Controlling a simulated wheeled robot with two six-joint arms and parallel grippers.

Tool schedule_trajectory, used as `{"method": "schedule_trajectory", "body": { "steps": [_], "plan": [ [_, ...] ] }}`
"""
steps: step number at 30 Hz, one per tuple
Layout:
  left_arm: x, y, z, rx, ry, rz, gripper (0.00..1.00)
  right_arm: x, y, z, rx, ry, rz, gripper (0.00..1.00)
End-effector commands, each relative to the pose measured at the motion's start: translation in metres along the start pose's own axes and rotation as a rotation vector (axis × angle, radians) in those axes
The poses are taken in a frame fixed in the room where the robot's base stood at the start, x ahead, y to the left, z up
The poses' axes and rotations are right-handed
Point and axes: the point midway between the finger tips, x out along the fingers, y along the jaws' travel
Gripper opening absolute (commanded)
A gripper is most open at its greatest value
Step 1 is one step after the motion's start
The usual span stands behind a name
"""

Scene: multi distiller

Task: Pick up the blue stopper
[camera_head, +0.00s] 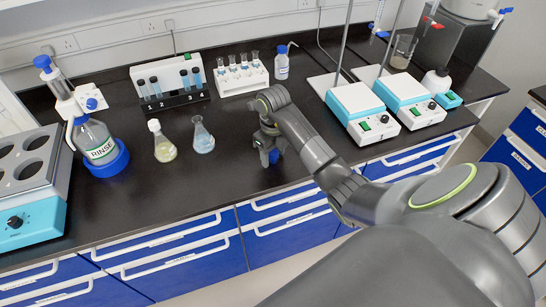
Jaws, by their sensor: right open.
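The blue stopper (274,156) is a small blue piece at the black bench top, just under my right gripper (267,150). My right gripper points down at it and is open. Its fingers partly cover the stopper, and I cannot tell whether they touch it. My left gripper is not in view.
An open flask with pale blue liquid (203,140) and a white-capped flask with yellowish liquid (162,147) stand left of my gripper. Tube racks (240,79) and a small bottle (282,66) are behind. Two hotplate stirrers (360,110) stand right. The bench front edge is close.

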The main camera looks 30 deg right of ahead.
Motion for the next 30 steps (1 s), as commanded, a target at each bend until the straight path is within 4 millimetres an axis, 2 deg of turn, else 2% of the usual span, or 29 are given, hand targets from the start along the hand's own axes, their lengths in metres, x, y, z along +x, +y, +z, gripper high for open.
{"method": "schedule_trajectory", "body": {
  "steps": [7,18,26,30],
  "plan": [
    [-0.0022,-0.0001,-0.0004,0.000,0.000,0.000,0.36,0.0026,-0.0002,0.0005,-0.001,-0.003,-0.001,0.52],
    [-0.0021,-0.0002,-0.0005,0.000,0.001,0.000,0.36,0.0024,-0.0003,0.0005,-0.001,-0.002,-0.001,0.05],
    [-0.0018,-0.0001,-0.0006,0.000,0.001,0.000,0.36,0.0014,-0.0004,0.0006,-0.001,-0.003,-0.001,0.05],
    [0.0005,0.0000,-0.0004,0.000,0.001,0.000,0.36,-0.0061,-0.0007,0.0011,-0.001,-0.005,-0.002,0.05]
  ]
}}
